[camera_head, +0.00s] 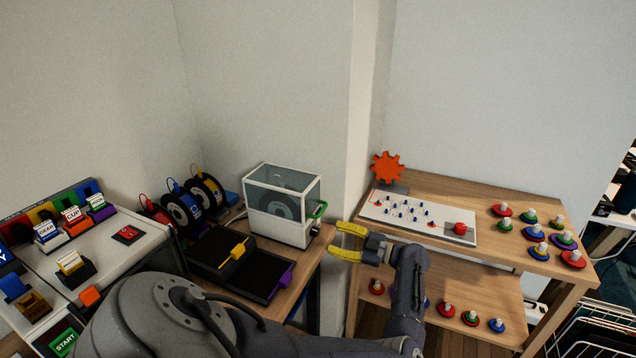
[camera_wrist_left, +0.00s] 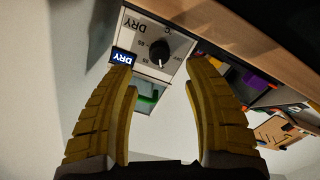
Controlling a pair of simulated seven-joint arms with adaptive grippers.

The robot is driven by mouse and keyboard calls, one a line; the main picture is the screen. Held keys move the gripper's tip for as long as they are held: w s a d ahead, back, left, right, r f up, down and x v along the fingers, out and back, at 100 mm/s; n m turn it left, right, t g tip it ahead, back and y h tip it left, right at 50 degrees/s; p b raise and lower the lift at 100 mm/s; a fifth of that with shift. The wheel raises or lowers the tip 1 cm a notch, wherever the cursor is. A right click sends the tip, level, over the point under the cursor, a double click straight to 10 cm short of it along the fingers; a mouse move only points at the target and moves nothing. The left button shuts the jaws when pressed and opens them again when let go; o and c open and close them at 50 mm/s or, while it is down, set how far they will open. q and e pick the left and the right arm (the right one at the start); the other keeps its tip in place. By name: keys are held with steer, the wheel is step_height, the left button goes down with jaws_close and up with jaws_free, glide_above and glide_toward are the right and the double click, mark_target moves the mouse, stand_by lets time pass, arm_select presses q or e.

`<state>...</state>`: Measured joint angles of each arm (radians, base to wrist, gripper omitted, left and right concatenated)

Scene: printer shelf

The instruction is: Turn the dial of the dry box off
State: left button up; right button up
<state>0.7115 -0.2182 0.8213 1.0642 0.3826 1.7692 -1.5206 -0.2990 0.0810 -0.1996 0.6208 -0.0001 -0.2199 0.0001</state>
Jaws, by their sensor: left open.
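The dry box (camera_head: 282,222) is a white box with clear windows, a spool inside and a green handle. It stands on the left wooden table. Its black dial (camera_head: 315,231) is on its right side. In the left wrist view the dial (camera_wrist_left: 160,52) sits on a white panel marked DRY, its white pointer toward the picture's bottom. The small scale labels are hard to read. My left gripper (camera_head: 337,240) has yellow fingers and is open and empty, just right of the dial. In the left wrist view its fingertips (camera_wrist_left: 160,68) flank the dial, apart from it. My right gripper is not in view.
A wooden shelf (camera_head: 500,192) with a red gear (camera_head: 387,168), a white board and several colored knobs stands right. A wall corner is behind.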

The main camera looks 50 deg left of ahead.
mark_target(317, 232)
arm_select(q)
steer(key=shift+x, duration=3.25)
steer(key=shift+c, duration=0.4)
jaws_close()
